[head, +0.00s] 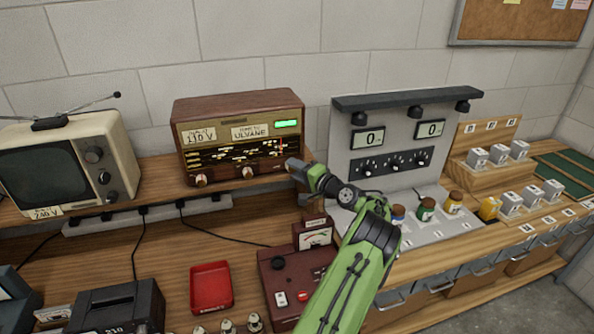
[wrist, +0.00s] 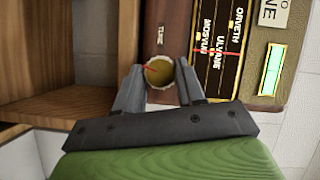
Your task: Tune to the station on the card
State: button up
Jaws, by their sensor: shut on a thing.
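A brown wooden radio (head: 240,106) stands on the shelf. Its card (head: 251,131) reads TUNE TO ULVANE. My gripper (head: 294,166) is at the radio's lower right front corner, hiding the knob there in the head view. In the wrist view, my gripper (wrist: 158,80) is shut on the round brass tuning knob (wrist: 158,68), marked TUNE, with one finger on each side. The knob has a red mark. On the dial (wrist: 222,62), a red needle (wrist: 230,52) lies across the ULVANE lettering. A green lamp (wrist: 272,70) is lit; it also shows in the head view (head: 286,124).
An old television (head: 62,165) stands left of the radio. A grey panel with two displays (head: 395,135) is on the right, with small jars before it. A red tray (head: 211,287) and a dark red meter box (head: 285,270) sit on the lower bench.

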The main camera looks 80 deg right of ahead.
dwell(0.3)
jog(key=o, duration=1)
jog(key=shift+o, duration=0.2)
